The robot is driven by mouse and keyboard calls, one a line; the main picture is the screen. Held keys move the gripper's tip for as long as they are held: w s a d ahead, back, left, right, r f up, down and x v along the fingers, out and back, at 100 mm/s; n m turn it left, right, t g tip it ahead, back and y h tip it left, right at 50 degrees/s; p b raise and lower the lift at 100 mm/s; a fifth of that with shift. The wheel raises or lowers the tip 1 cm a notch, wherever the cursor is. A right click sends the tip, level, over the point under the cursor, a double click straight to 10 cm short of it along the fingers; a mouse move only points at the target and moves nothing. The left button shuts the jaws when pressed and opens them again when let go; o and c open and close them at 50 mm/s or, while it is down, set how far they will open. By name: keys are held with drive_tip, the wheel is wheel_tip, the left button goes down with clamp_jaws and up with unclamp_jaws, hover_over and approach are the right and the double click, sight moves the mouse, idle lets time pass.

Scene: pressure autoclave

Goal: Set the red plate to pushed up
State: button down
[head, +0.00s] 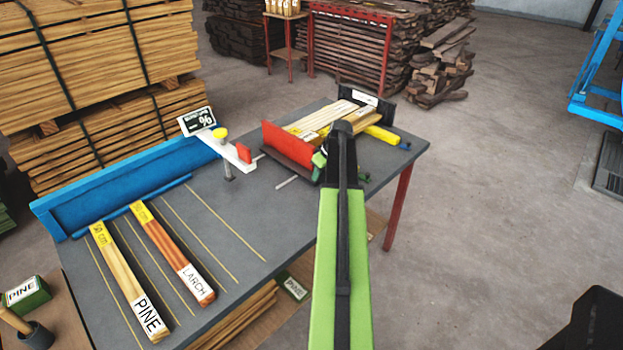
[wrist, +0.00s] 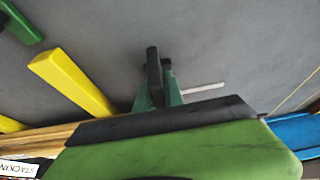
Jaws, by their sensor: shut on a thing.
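The red plate (head: 288,146) stands on the grey table, tilted, at the front left side of the stack of pale boards (head: 318,120). My gripper (head: 319,160) is low at the plate's right end in the head view, shut on it. The contact itself is hidden by my own arm. In the wrist view my gripper's fingers (wrist: 157,88) show close together over the grey table top, and no red surface shows there.
A yellow bar (head: 381,134) lies right of the boards, and a black upright panel (head: 366,104) stands behind them. Pine (head: 126,275) and larch (head: 175,255) pieces lie on the front left.

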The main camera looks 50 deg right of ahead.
drive_tip(key=c, duration=1.4)
unclamp_jaws()
drive_tip(key=shift+c, duration=0.2)
drive_tip(key=p+v, duration=1.6)
drive_tip(key=v, duration=0.1)
drive_tip(key=shift+r, duration=0.25)
